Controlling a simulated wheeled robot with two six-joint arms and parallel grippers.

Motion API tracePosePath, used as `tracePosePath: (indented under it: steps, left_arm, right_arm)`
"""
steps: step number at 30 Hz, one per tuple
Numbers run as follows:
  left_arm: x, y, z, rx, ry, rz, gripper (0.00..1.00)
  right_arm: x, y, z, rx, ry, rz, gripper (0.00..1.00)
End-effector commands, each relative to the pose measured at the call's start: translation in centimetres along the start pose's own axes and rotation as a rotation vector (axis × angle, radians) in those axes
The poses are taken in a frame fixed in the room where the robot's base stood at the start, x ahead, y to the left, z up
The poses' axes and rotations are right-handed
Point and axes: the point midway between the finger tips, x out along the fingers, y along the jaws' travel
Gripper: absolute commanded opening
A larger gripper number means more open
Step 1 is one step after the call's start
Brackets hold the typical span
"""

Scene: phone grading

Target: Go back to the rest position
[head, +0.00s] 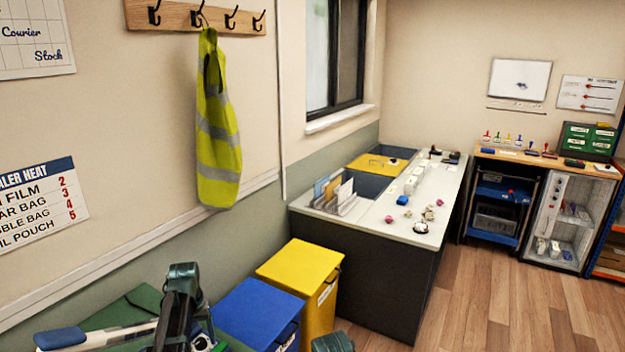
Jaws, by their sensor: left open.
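My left gripper (186,292) is at the lower left of the head view, dark and raised in front of the wall. It is open, with nothing seen between its fingers. It is well apart from the counter. A small dark part, which looks like the top of my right gripper (333,343), shows at the bottom edge. The rest of it is cut off, so its jaws cannot be seen.
A yellow-lidded bin (300,266) and a blue-lidded bin (252,312) stand along the left wall near my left gripper. A long counter (420,238) with small items is beyond them. Wooden floor (500,300) is clear at right. A yellow vest (217,130) hangs above.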

Motion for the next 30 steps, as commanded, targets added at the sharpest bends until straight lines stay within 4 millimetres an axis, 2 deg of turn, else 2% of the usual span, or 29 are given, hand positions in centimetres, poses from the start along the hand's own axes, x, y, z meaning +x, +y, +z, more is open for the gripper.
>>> tracePosePath:
  steps: [9, 23, 30]
  left_arm:
    - [0.0, 0.0, 0.0, 0.164, 0.0, 0.0, 0.72]
    - [0.0, 0.0, 0.1, 0.183, 0.0, 0.0, 0.72]
    - [-1.1, 0.0, 1.3, 0.192, -0.002, -0.013, 0.72]
  right_arm:
    - [0.0, 0.0, 0.0, 0.0, 0.0, 0.0, 1.0]
    - [0.0, 0.0, 0.0, 0.0, 0.0, 0.0, 1.0]
    - [-1.1, 0.0, -0.2, 0.009, -0.007, -0.004, 1.0]
